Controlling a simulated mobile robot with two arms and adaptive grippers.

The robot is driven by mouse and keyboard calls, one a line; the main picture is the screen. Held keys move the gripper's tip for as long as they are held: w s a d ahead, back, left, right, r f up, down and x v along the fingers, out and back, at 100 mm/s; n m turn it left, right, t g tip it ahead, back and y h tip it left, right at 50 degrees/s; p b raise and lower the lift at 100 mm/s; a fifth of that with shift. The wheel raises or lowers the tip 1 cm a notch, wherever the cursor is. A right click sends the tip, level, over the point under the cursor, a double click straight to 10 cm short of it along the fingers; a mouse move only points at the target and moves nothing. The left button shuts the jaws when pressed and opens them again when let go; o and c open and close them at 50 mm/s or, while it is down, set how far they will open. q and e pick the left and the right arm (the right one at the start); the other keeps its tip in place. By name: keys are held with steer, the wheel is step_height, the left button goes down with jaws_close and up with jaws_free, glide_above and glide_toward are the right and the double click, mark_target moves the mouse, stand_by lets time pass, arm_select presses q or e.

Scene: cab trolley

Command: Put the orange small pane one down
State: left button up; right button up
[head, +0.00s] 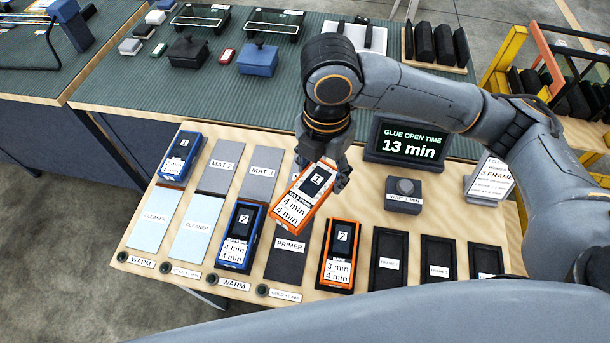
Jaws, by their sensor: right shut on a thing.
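My right gripper (328,164) is shut on the orange small pane one (304,194), an orange case with a dark panel marked 1 and a white "4 min" label. It is held tilted above the board, over the area between the MAT 3 pad and the PRIMER pad. A second orange case (340,255) stands in the row below it, with its own "min" label. The gripper partly hides whatever lies under the held case. My left gripper is not in view.
A blue case marked 1 (179,158) and a blue case marked 2 (240,235) stand on the board. Pads MAT 2 (222,165), MAT 3 (262,172) and PRIMER (287,252) lie flat. Dark frames (389,258) fill the right; a "13 min" display (409,142) stands behind.

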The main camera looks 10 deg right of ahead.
steer(key=n, duration=0.1)
steer(key=a+n, duration=0.1)
steer(key=n, duration=0.1)
steer(key=shift+s+a+f+n, duration=0.15)
steer(key=shift+s+n, duration=0.05)
steer(key=shift+n, duration=0.1)
steer(key=shift+s+a+n, duration=0.1)
steer(key=shift+a+n, duration=0.05)
steer(key=shift+n, duration=0.65)
steer(key=w+f, duration=0.2)
steer(key=w, duration=0.2)
steer(key=w+d+f+p, duration=0.1)
steer(key=w+f, duration=0.2)
steer(key=w, duration=0.1)
steer(key=w+d+f, duration=0.1)
steer(key=w+f, duration=0.2)
steer(key=w, duration=0.1)
steer(key=shift+w+f, duration=0.9)
steer(key=shift+f, duration=0.1)
step_height(320, 180, down, 2)
steer(key=shift+f+p, duration=0.1)
steer(key=shift+p, duration=0.5)
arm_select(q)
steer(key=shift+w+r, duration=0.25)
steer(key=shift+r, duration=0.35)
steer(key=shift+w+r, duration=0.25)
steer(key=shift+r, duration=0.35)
arm_select(e)
steer(key=shift+d+f, duration=0.1)
steer(key=shift+f, duration=0.3)
